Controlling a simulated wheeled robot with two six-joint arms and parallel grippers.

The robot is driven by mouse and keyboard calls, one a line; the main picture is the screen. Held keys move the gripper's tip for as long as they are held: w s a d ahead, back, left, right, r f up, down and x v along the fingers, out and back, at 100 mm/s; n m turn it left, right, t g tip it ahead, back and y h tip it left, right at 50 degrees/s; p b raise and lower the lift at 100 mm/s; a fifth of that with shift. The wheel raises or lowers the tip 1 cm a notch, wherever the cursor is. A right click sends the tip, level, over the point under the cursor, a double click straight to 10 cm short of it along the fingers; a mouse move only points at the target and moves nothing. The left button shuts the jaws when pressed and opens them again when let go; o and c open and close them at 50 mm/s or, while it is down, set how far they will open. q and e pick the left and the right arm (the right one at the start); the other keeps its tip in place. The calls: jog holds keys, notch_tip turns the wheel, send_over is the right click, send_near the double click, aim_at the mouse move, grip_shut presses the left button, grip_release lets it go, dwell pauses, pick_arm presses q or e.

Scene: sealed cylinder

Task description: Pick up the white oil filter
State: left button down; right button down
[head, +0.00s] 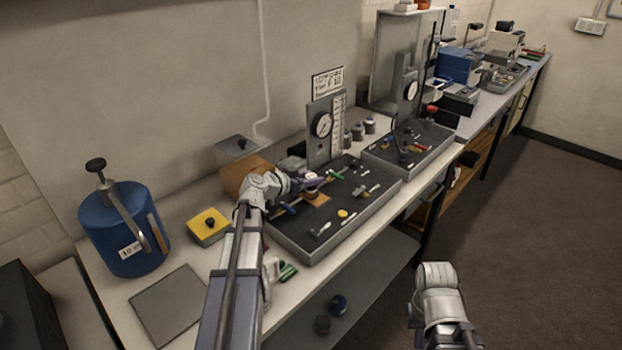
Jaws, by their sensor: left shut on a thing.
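My left arm reaches over the near black panel board (345,234). My left gripper (303,181) is at the end of this arm, low over the board and in front of the gauge stand. It is shut on a small round thing with a pale top (311,176), which looks like the white oil filter. The gripper partly hides it, and I cannot tell whether it touches the board. My right arm shows at the lower right, over the floor beside the bench. Its gripper fingers cannot be seen.
A gauge stand (323,135) rises behind the board. A blue canister (125,230) and a yellow block (208,227) stand to the left. A grey flat plate (167,303) lies at the front left. A second panel board (412,152) is further right. The floor at right is clear.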

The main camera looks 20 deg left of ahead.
aim_at(311, 176)
pick_arm(q)
notch_tip(311, 176, up, 8)
jog(key=p, duration=0.6)
jog(key=shift+f+p, duration=0.15)
jog(key=shift+p, duration=0.2)
